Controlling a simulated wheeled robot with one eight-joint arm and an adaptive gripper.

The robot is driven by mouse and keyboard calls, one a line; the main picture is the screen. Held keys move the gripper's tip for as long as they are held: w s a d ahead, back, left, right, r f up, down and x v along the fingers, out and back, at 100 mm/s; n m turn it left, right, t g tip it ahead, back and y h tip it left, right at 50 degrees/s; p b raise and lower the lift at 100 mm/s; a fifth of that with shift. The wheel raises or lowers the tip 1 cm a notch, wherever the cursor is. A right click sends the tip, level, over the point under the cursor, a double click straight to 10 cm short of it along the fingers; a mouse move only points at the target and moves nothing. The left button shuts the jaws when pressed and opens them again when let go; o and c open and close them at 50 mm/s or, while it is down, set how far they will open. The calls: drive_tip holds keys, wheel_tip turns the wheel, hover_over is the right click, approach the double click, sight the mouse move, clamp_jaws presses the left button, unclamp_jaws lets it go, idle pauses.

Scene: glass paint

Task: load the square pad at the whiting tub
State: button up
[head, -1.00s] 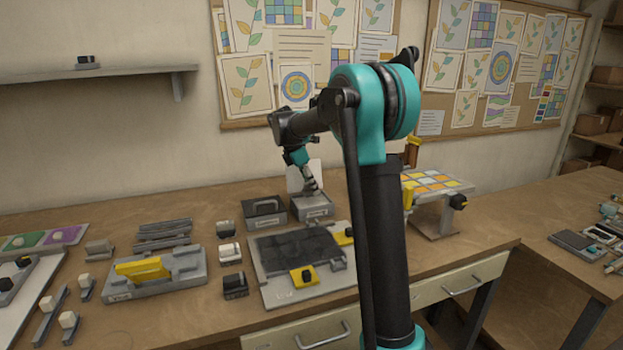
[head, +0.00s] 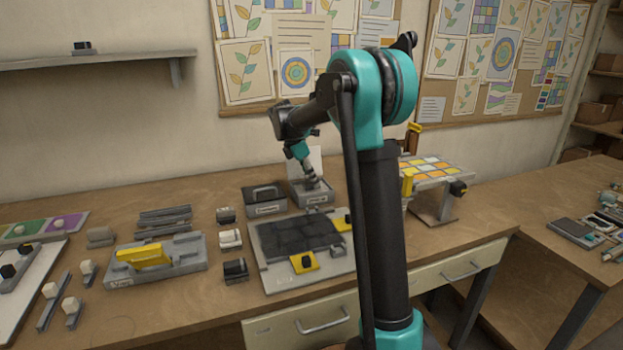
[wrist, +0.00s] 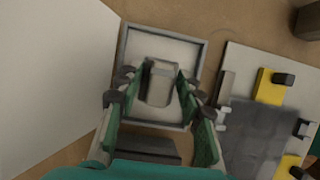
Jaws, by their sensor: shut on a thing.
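The whiting tub appears to be the open grey square tray with a pale inside (head: 298,196), at the back of the bench; in the wrist view its rim (wrist: 201,52) shows around the held piece. My gripper (head: 313,184) points down into it. In the wrist view my gripper (wrist: 158,88) has its fingers on both sides of a grey block with a light top (wrist: 161,71), seemingly the square pad. The block's underside is hidden, so I cannot tell whether it touches the tub's floor.
A dark lidded tub (head: 264,199) stands left of the tray. A white upright card (wrist: 45,75) is close beside it. In front lies a board with dark glass (head: 258,274) and yellow clamps. Several small blocks (head: 230,238) sit left of the board.

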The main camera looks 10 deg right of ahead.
drive_tip(key=shift+f, duration=0.55)
idle(1.4)
drive_tip(key=shift+r, duration=3.55)
drive_tip(key=shift+s, duration=0.1)
